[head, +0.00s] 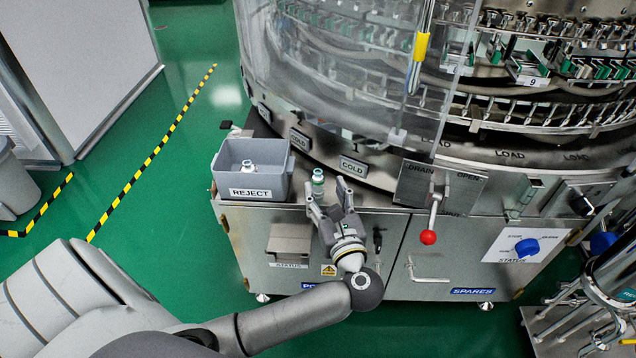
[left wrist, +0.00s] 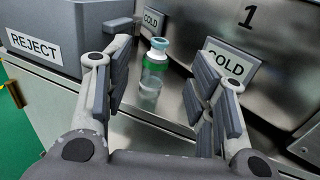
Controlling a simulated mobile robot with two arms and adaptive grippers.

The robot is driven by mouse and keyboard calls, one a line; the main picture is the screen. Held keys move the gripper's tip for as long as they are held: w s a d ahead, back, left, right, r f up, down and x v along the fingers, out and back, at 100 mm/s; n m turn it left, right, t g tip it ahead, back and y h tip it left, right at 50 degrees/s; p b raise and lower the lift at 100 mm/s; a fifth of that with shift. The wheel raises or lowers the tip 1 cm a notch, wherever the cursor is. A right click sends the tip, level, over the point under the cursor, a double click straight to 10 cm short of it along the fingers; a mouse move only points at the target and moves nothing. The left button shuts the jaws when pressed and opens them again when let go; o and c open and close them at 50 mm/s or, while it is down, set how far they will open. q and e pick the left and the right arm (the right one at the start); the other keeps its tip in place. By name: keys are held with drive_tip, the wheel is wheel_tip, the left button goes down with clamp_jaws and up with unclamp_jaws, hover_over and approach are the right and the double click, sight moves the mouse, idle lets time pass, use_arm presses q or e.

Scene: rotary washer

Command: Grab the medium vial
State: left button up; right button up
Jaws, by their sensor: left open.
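A small clear vial (head: 318,181) with a teal-green cap stands upright on the steel ledge of the washer, just right of the reject bin. In the left wrist view the vial (left wrist: 154,68) shows a green band and stands beyond the fingertips, between the two fingers. My left gripper (head: 328,198) is open and empty, pointing at the vial from the front; its fingers (left wrist: 163,92) are apart and not touching it. My right gripper is not in view.
The grey REJECT bin (head: 289,188) stands left of the vial on the ledge. Behind are the washer's curved wall, a COLD label (head: 353,167) and a clear guard. A red-knobbed lever (head: 429,236) sticks out at right.

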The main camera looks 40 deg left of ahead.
sight(319, 178)
use_arm(q)
drive_tip(key=shift+x, duration=2.4)
drive_tip(key=shift+s+a, duration=0.1)
drive_tip(key=shift+s, duration=0.05)
drive_tip(key=c, duration=0.8)
